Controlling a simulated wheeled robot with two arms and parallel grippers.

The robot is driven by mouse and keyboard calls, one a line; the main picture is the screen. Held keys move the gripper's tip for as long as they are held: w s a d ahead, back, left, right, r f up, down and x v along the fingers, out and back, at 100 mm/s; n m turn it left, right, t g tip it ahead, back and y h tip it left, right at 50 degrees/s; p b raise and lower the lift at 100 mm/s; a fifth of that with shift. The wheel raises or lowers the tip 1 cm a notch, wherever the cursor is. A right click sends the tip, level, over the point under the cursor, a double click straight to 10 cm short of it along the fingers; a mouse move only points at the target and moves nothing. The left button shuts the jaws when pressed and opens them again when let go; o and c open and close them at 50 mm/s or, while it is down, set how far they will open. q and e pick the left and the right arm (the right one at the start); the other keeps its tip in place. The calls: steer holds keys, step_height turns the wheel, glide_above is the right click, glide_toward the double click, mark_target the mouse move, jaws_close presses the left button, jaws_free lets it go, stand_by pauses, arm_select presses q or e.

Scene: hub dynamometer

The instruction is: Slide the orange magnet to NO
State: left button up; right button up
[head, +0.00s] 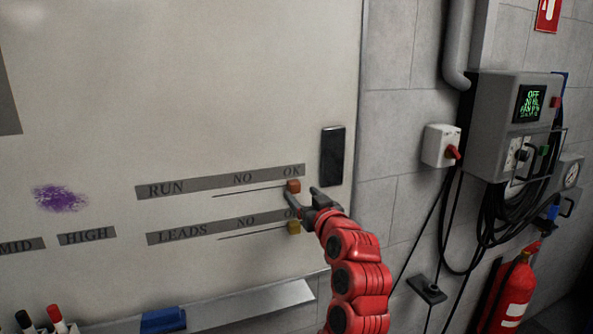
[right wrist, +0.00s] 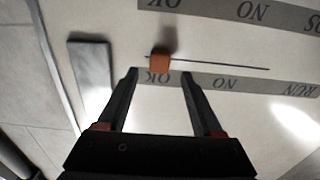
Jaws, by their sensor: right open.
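The orange magnet (head: 293,186) sits on the whiteboard at the OK end of the thin line under the RUN strip (head: 220,181). In the right wrist view the orange magnet (right wrist: 160,61) lies just beyond the fingertips, roughly between their lines. My right gripper (head: 302,195) is open and empty, just below and right of the magnet in the head view; its open fingers also show in the right wrist view (right wrist: 159,72). The NO label (head: 243,179) is left of the magnet, and the line runs toward it. My left gripper is not in view.
A yellow magnet (head: 293,227) sits at the OK end of the LEADS strip (head: 180,233), close under my right gripper. A black eraser-like block (head: 333,156) is on the board at right. A pen tray (head: 250,303) juts out below.

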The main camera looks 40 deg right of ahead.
mark_target(296, 188)
steer(key=shift+p+x, duration=0.65)
steer(key=shift+x, duration=1.7)
steer(key=shift+d, duration=0.1)
jaws_close()
steer(key=shift+f, duration=0.1)
